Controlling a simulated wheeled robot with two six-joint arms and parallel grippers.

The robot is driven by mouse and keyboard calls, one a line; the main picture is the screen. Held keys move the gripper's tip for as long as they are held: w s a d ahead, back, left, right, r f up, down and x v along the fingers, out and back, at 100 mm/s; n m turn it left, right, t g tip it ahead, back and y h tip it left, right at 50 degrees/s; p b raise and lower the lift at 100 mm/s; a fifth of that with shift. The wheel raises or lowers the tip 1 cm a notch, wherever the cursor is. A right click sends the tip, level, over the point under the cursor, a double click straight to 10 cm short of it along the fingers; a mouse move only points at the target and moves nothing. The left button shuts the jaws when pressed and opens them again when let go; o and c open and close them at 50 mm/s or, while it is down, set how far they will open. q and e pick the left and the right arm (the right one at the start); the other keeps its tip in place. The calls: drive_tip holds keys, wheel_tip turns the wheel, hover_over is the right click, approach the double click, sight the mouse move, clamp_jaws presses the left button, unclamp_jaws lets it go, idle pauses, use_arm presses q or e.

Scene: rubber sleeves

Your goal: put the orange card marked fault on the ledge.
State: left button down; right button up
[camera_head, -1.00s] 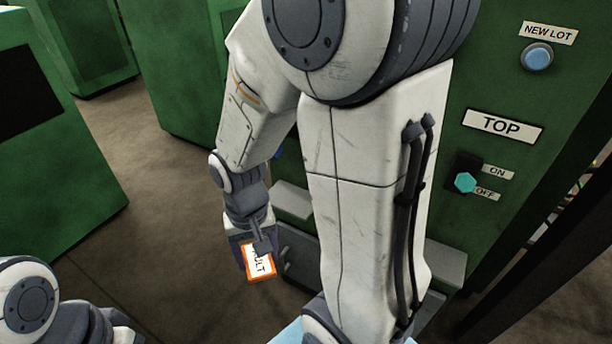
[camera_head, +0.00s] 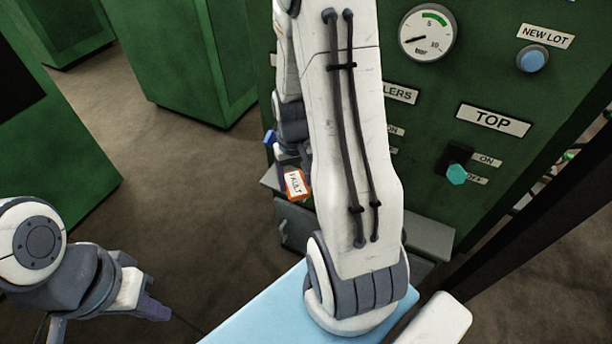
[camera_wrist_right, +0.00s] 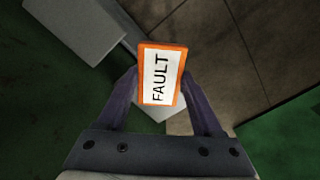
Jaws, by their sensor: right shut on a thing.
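The orange-bordered white card marked FAULT (camera_head: 296,185) is held by my right gripper (camera_head: 290,172), beside the green machine's front. In the right wrist view the card (camera_wrist_right: 161,75) sits between the two fingers of my right gripper (camera_wrist_right: 161,98), with its word facing the camera. A grey ledge (camera_head: 430,236) runs along the machine's lower front; my right arm hides its middle. In the right wrist view, grey ledge-like surfaces lie beyond and below the card; I cannot tell whether the card touches one. My left gripper (camera_head: 152,306) is at lower left, its jaw gap unclear.
The machine's panel carries a gauge (camera_head: 428,33), a blue NEW LOT button (camera_head: 533,59) and a teal ON/OFF knob (camera_head: 457,174). A light blue surface (camera_head: 255,318) is at the bottom. Other green cabinets (camera_head: 185,60) stand behind open brown floor.

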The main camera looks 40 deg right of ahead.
drive_tip(key=d, duration=0.1)
drive_tip(key=w+d+f, duration=0.1)
drive_tip(key=d, duration=0.1)
drive_tip(key=w+d+f, duration=0.1)
drive_tip(key=d, duration=0.1)
drive_tip(key=shift+w+d+f, duration=0.1)
drive_tip(key=shift+d+f, duration=0.05)
drive_tip(key=shift+d, duration=0.1)
wheel_tip(320, 180, down, 4)
drive_tip(key=shift+r+b, duration=0.1)
drive_tip(key=shift+b, duration=0.25)
drive_tip(key=shift+w+d+f, duration=0.1)
drive_tip(key=shift+d+f, duration=0.1)
drive_tip(key=shift+f, duration=0.25)
drive_tip(key=shift+f, duration=0.2)
drive_tip(key=o, duration=1.4)
drive_tip(key=shift+c, duration=0.2)
